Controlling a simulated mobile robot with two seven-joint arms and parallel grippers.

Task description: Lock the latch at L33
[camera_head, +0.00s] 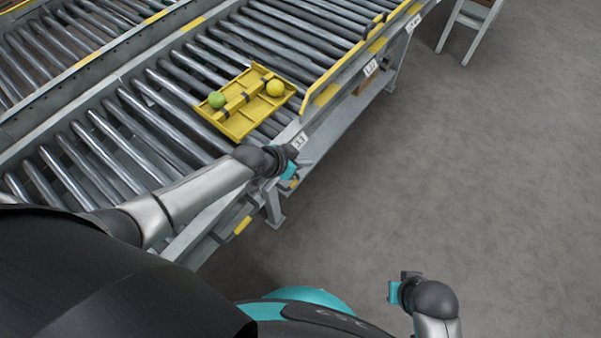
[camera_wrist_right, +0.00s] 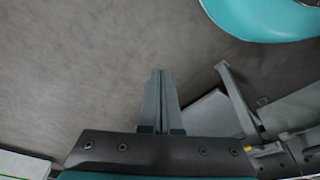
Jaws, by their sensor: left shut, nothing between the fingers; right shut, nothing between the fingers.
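A white label ending in 33 (camera_head: 300,141) is on the front edge of the roller conveyor. My left arm reaches across the conveyor from the left, and my left gripper (camera_head: 297,164) is right by this label, at the side rail. It is shut, with nothing seen in it. I cannot make out the latch itself; the wrist and gripper cover that spot. My right gripper (camera_head: 405,285) is away from the conveyor, over the floor. In the right wrist view its fingers (camera_wrist_right: 161,90) are together and empty.
A yellow guard rail (camera_head: 340,74) and another label (camera_head: 370,67) lie further along. The grey floor (camera_head: 480,180) at right is clear.

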